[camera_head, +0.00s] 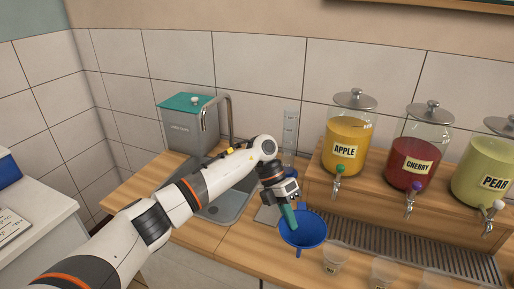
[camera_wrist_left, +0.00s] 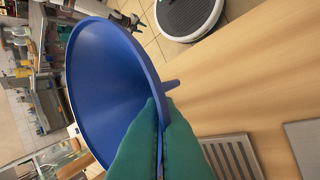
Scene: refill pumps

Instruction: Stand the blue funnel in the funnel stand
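The blue funnel (camera_head: 303,230) is at the front of the wooden counter, wide mouth up and spout down in the head view. My left gripper (camera_head: 289,216) is at its left rim. In the left wrist view the funnel (camera_wrist_left: 108,85) fills the middle, and my green left fingers (camera_wrist_left: 160,140) are closed together on its rim. The funnel seems held over the counter's front edge; any contact below is unclear. A grey plate (camera_head: 267,215) lies partly hidden behind my left gripper; I cannot tell whether it belongs to the funnel stand. My right gripper's fingers are not clearly seen.
Apple (camera_head: 344,143), cherry (camera_head: 420,150) and pear (camera_head: 484,170) dispensers stand on a wooden riser behind a slotted drip tray (camera_head: 400,245). Clear cups (camera_head: 335,258) stand right of the funnel. A sink (camera_head: 225,203) and a tall clear cylinder (camera_head: 290,130) are behind my left arm.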

